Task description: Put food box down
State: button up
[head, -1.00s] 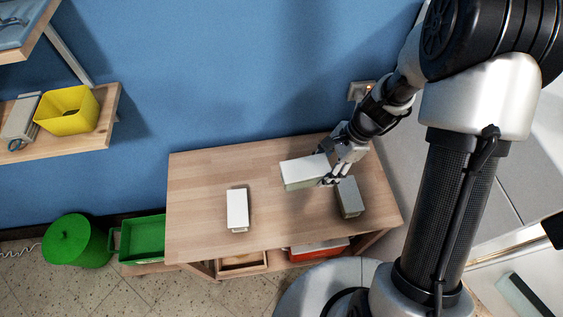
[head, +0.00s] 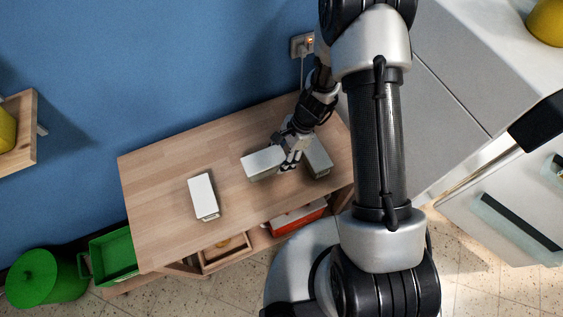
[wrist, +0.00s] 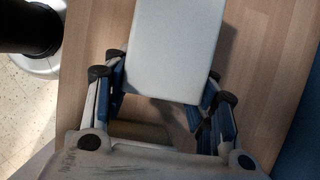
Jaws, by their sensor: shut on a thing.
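A pale food box (head: 263,164) is held at one end by my gripper (head: 290,156) over the middle right of the wooden table. In the wrist view the plain light face of the box (wrist: 175,45) sticks out beyond the fingers. My gripper (wrist: 165,88) is shut on it, with a finger at each side. The box looks flat and close to the tabletop, but I cannot tell whether it touches.
A white box (head: 203,195) lies on the table (head: 160,175) to the left. A grey box (head: 318,157) is close to the right of my gripper. The blue wall (head: 190,70) runs behind. A green crate (head: 113,255) and green bin (head: 38,278) stand at lower left.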

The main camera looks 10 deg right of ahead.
jog(key=shift+f+b, duration=0.55)
jog(key=shift+f, duration=1.2)
jog(key=shift+f, duration=0.2)
jog(key=o, duration=1.3)
jog(key=shift+r, duration=0.1)
